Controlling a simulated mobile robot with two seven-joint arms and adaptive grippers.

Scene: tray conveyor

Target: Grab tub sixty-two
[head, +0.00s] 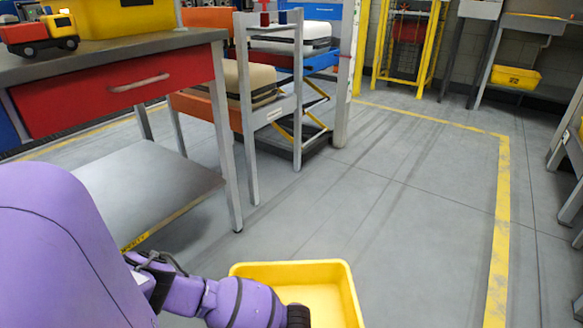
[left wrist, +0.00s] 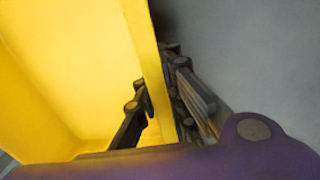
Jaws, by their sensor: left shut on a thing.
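A yellow tub (head: 338,292) is at the bottom middle of the head view, over the grey floor, and its inside looks empty. No number shows on its visible faces. My left arm reaches it from the left. In the left wrist view my left gripper (left wrist: 163,108) has one finger inside the tub (left wrist: 70,70) and one outside, shut on its wall. In the head view the fingers are hidden behind my wrist and the frame edge. I cannot tell whether the tub touches the floor. My right gripper is not in view.
A workbench (head: 120,45) with a red drawer stands at left, holding a toy truck (head: 40,33) and a yellow container (head: 118,18). A grey-framed cart (head: 244,110) stands behind it. Another yellow tub (head: 516,77) with an unreadable label sits far right. The middle floor is clear.

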